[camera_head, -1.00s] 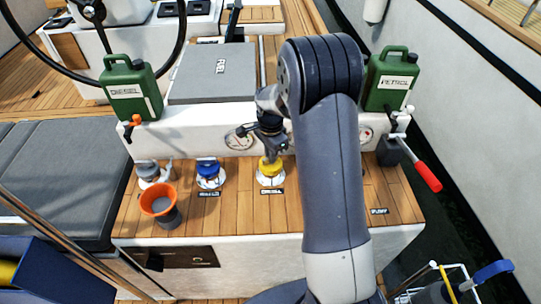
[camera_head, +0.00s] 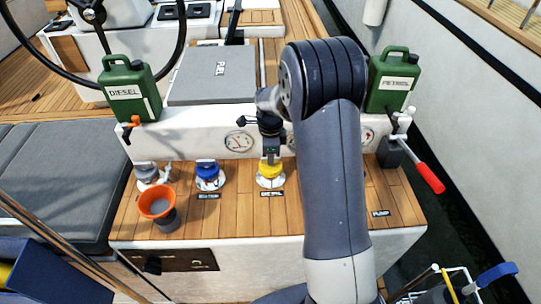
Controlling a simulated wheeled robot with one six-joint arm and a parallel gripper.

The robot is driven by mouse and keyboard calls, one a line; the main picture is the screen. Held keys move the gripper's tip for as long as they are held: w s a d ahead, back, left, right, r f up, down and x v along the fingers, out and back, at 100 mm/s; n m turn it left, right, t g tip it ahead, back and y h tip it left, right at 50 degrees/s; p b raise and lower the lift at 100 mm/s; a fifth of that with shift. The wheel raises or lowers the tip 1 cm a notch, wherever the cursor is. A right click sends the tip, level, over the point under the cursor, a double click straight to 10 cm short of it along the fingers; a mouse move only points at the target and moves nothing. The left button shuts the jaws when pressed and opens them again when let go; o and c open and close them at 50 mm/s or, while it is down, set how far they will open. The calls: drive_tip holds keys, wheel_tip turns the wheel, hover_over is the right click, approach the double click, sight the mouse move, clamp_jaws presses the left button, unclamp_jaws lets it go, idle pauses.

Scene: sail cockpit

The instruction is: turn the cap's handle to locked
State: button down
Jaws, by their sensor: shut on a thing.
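The yellow cap (camera_head: 271,170) sits on a round white deck fitting behind a label that seems to read DIESEL. My gripper (camera_head: 271,158) points down onto the cap from above, shut on its handle. The handle is mostly hidden by the gripper, so its exact angle and any locked mark cannot be read. My arm hides the deck to the right of the cap.
A blue cap (camera_head: 207,171), an orange funnel (camera_head: 157,201) and a grey cap (camera_head: 147,170) stand to the left. Green DIESEL (camera_head: 130,90) and PETROL (camera_head: 391,80) cans stand behind. A red-handled lever (camera_head: 428,177) is at right.

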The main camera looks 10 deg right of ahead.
idle(0.3)
drive_tip(key=c, duration=1.5)
unclamp_jaws()
wheel_tip(320, 180, up, 11)
drive_tip(key=shift+f, duration=0.1)
wheel_tip(320, 180, down, 11)
drive_tip(key=shift+r, duration=0.1)
